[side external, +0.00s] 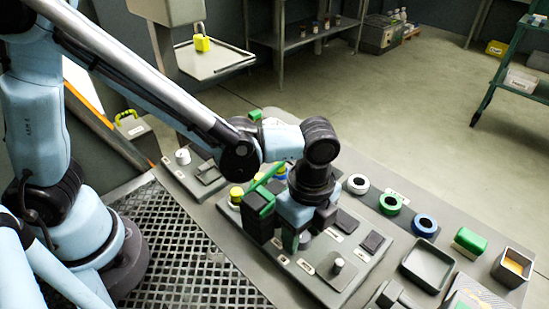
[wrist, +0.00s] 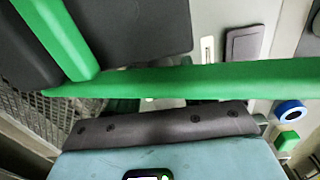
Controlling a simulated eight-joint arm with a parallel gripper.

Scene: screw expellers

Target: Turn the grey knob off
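A small grey knob (side external: 337,266) stands upright on a plate at the front of the grey panel (side external: 240,222). A second pale knob (side external: 183,156) stands on a plate at the back left. My gripper (side external: 305,236) points down over the middle of the panel, behind and left of the front knob and apart from it. A round grey part shows low beside the fingers, mostly hidden, and I cannot tell if they touch it. In the wrist view, green bars and dark blocks fill much of the picture; the fingertips and the space between them are hidden.
White (side external: 358,184), green (side external: 390,204) and blue (side external: 424,225) ringed buttons line the right side. A green switch (side external: 470,242), a shallow grey tray (side external: 428,265) and an open box (side external: 513,266) stand farther right. Yellow buttons (side external: 236,194) and dark rocker plates (side external: 373,242) lie close to my gripper.

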